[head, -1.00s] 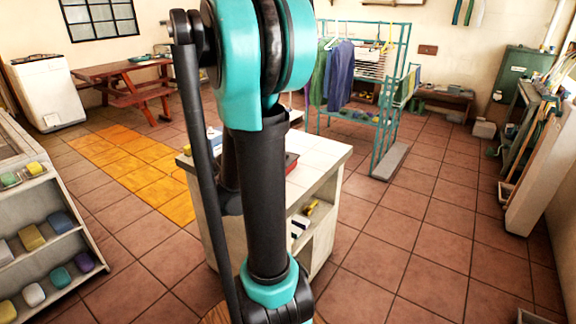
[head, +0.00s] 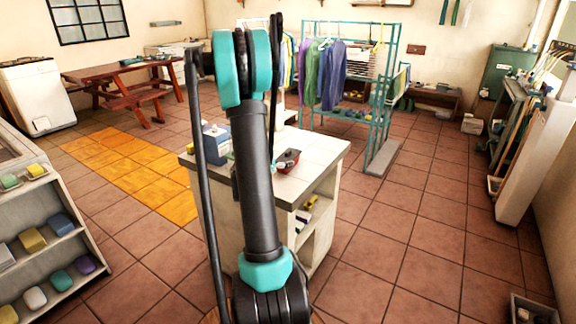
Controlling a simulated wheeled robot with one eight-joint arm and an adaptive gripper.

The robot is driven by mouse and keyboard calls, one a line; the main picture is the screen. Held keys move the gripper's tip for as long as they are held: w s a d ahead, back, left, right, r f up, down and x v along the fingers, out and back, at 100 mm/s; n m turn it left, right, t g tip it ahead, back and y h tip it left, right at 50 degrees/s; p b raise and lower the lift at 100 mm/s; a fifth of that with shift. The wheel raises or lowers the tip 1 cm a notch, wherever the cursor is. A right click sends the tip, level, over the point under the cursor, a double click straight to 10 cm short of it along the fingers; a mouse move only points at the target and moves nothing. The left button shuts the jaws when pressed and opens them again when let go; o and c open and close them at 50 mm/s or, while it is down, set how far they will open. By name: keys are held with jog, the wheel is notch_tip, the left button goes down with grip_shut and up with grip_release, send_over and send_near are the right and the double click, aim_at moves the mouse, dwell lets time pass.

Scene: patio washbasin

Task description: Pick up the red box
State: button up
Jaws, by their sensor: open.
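A small red item (head: 288,160) with a dark part on top, which looks like the red box, lies on the white-topped counter (head: 318,150), just right of my arm. It is small in the head view, so its exact shape is hard to tell. My arm stands upright in the middle of the view and covers part of the counter. My gripper cannot be made out; it is hidden behind my arm or out of the picture.
A blue and white carton (head: 216,141) stands on the counter's left side. A shelf rack (head: 40,235) with coloured blocks is at the left. A teal clothes rack (head: 385,100) stands behind the counter.

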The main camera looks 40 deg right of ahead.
aim_at(286, 160)
jog(key=x, duration=0.8)
jog(key=shift+f, duration=0.3)
jog(key=c, duration=1.3)
jog(key=shift+r, duration=0.1)
